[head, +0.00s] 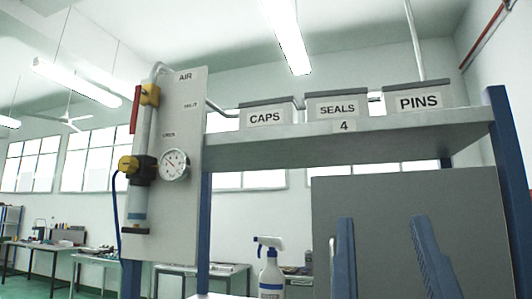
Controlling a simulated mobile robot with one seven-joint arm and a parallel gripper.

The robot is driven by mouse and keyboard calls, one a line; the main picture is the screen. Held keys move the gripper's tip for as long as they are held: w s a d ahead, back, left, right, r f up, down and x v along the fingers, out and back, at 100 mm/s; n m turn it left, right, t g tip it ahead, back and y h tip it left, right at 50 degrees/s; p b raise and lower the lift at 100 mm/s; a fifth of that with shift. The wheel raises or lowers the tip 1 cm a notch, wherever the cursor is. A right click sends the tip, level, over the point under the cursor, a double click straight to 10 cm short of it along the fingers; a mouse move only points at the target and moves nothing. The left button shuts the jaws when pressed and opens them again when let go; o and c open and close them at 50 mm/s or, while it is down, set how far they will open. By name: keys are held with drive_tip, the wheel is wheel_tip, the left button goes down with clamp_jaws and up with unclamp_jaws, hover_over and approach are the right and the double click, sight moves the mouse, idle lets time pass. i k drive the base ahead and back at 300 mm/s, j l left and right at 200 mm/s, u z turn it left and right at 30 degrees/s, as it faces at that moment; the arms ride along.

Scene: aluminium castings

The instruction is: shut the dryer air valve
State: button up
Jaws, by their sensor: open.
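The dryer air assembly (143,160) is mounted on a pale panel (190,225) marked AIR at the left. It has a yellow fitting (150,95) with a red lever (135,109) at the top; the lever stands upright, along the pipe. Lower down are a yellow knob (128,164) and a round gauge (174,165). What look like the two blue ridged fingers of my gripper (385,222) rise at the bottom right, apart and with nothing between them. They are well to the right of the valve and lower. The rest of my gripper is out of frame.
A shelf (350,136) on blue posts holds bins labelled CAPS (265,118), SEALS (337,108) and PINS (419,101). A grey board (385,195) is below it. A spray bottle (271,275) stands between panel and board. A blue hose (117,220) hangs left of the assembly.

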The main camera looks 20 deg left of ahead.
sight(139, 91)
drive_tip(key=u, duration=1.2)
drive_tip(key=i+j+z, duration=0.25)
drive_tip(key=j, duration=0.4)
drive_tip(key=i+j+z, duration=0.1)
drive_tip(key=i+j, duration=0.15)
drive_tip(key=i+j+z, duration=0.15)
drive_tip(key=j, duration=0.35)
drive_tip(key=i+j+z, duration=0.1)
drive_tip(key=j, duration=0.25)
